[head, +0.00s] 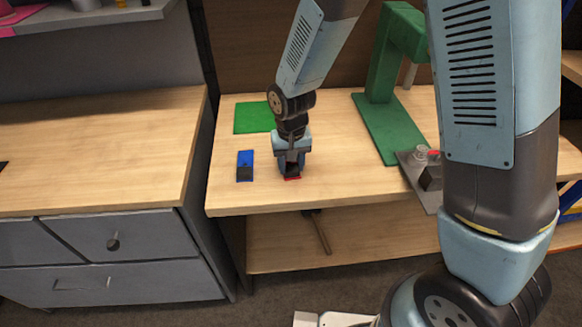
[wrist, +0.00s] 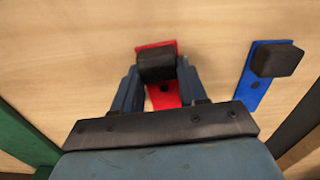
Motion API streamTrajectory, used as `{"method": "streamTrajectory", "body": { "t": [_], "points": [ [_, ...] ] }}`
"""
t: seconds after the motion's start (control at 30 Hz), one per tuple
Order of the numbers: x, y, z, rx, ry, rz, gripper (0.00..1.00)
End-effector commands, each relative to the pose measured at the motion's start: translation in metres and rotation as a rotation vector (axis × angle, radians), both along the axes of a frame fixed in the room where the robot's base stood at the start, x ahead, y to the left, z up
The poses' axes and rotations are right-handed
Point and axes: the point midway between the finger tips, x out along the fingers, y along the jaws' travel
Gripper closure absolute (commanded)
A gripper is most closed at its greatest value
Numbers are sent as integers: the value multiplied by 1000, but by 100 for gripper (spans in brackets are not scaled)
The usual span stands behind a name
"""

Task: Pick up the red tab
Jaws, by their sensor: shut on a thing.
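The red tab (wrist: 162,92) is a flat red strip with a black block on its upper part and a dark round hole. It lies on or just above the wooden tabletop. In the head view only a thin red edge of the tab (head: 292,179) shows below my gripper (head: 291,168). In the wrist view my gripper (wrist: 160,85) is shut on the red tab, with one finger on each side of the black block. The gripper points down at the table. I cannot tell whether the tab is clear of the wood.
A blue tab (head: 245,166) with a black block lies left of my gripper; it also shows in the wrist view (wrist: 262,78). A green sheet (head: 254,117) lies behind it. A green stand (head: 376,125) and a grey metal plate (head: 418,175) are at the right. The table's front edge is close.

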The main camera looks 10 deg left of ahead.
Motion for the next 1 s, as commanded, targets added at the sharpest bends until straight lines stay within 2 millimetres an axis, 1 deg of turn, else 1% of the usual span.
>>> {"method": "streamTrajectory", "body": {
  "t": [0.03,0.2,0.23,0.47,0.57,0.67,0.8,0.87,1.0],
  "points": [
    [0,0,0,0,0,0,70],
    [0,0,0,0,0,0,86],
    [0,0,0,0,0,0,88],
    [0,0,1,0,0,1,88],
    [0,1,5,2,-2,1,88],
    [0,1,14,2,-3,1,88],
    [-1,0,35,3,-3,1,88],
    [-8,-4,43,3,-2,2,88],
    [-24,-12,64,3,-3,2,88]
  ]
}}
